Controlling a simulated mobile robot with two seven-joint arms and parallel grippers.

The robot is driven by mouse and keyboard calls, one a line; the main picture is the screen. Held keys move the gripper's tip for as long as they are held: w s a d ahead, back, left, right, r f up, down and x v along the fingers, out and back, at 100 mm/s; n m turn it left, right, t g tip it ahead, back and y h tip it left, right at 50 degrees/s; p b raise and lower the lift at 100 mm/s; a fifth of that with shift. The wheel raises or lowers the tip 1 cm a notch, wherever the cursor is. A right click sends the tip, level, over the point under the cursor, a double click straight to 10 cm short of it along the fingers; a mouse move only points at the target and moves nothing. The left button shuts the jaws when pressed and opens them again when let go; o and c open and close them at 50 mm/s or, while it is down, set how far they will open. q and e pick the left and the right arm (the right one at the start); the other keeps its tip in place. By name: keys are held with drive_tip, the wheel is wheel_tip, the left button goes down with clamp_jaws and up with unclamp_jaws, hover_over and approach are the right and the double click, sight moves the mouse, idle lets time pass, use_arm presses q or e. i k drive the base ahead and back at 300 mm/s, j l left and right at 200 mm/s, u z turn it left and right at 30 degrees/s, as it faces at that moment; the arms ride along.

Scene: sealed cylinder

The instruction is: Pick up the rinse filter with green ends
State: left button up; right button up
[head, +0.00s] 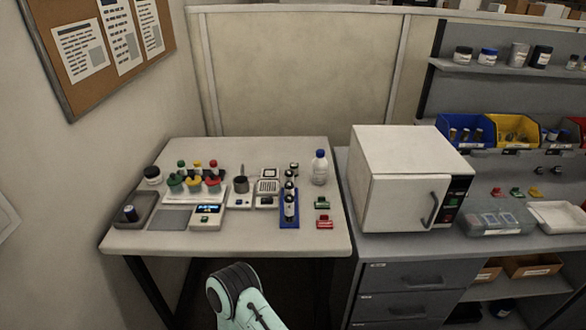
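Small green pieces that could be the rinse filter with green ends show in two places; they are too small to tell which it is. One green piece (322,204) lies at the right side of the white table, just behind a red piece (324,222). Another green piece (516,192) lies on the grey counter at the right, among red and yellow-green ones. Neither gripper is in view. Only a mint-coloured link of one of my arms shows at the bottom, in front of the table.
The white table (270,150) carries a blue rack (289,222) of dark vials, a blue-capped bottle (320,168), small instruments and coloured funnels. A white oven-like box (390,200) stands on the counter at right. Bins (513,130) hang behind it. The table's front right corner is clear.

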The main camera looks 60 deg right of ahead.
sight(294, 166)
drive_tip(key=k+z, duration=0.2)
drive_tip(key=z, duration=1.95)
drive_tip(key=k+u, duration=0.1)
drive_tip(key=u, duration=0.2)
